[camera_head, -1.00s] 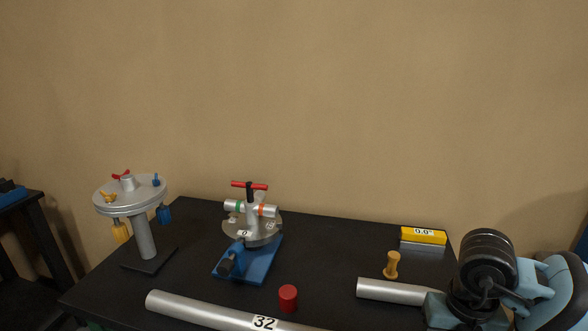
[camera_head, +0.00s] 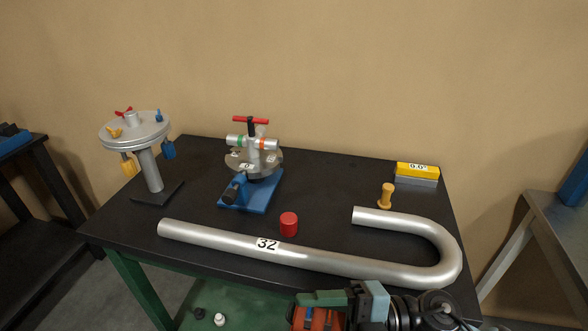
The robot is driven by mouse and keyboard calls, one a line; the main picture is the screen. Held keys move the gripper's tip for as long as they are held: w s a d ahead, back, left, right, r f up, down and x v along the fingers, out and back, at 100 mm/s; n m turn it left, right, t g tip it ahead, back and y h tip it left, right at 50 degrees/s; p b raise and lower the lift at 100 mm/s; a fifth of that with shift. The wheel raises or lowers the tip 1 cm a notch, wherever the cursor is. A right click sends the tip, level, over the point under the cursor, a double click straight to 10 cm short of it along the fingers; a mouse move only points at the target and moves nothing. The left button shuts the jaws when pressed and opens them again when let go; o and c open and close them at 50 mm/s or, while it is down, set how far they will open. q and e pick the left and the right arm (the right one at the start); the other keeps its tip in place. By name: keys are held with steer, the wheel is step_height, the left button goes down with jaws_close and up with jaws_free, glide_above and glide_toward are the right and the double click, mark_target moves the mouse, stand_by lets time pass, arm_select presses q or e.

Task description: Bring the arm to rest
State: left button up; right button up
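My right arm reaches in low at the bottom edge, right of centre, in front of the table. Its gripper end (camera_head: 322,298) points left; its fingers cannot be made out clearly, and I see nothing surely held. My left gripper is not in view. A bent silver tube (camera_head: 340,265) marked 32 lies on the black table (camera_head: 330,180), with its U-bend at the right. A blue-based bender (camera_head: 262,190) with a red T-handle stands at mid-table, apart from the arm.
A round-topped silver stand (camera_head: 150,165) with hanging tags is at the table's left. A red cylinder (camera_head: 289,223), a yellow-brown peg (camera_head: 386,196) and a yellow display block (camera_head: 417,171) reading 0.0° stand on the table. A grey side table (camera_head: 560,215) is at right.

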steer(key=w+d+f+m+t+h, duration=0.1)
steer(key=d+f+m+t+h, duration=0.5)
steer(key=m+t, duration=0.45)
steer(key=w+d+f+m+t+h, duration=0.2)
steer(key=d+f+m+t+h, duration=0.45)
steer(key=m, duration=0.65)
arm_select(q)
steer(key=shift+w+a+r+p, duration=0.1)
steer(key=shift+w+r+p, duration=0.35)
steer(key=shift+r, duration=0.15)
arm_select(e)
steer(key=s+d+f+m+g+h, duration=0.2)
steer(key=s+f+g, duration=0.1)
steer(key=s+f, duration=0.5)
steer(key=s+d+f+m+g+h, duration=0.2)
steer(key=s+d+f+m+g, duration=0.1)
steer(key=s+f, duration=0.6)
steer(key=shift+f+m+g+h, duration=0.35)
steer(key=shift+f+g, duration=0.05)
steer(key=shift+f, duration=0.35)
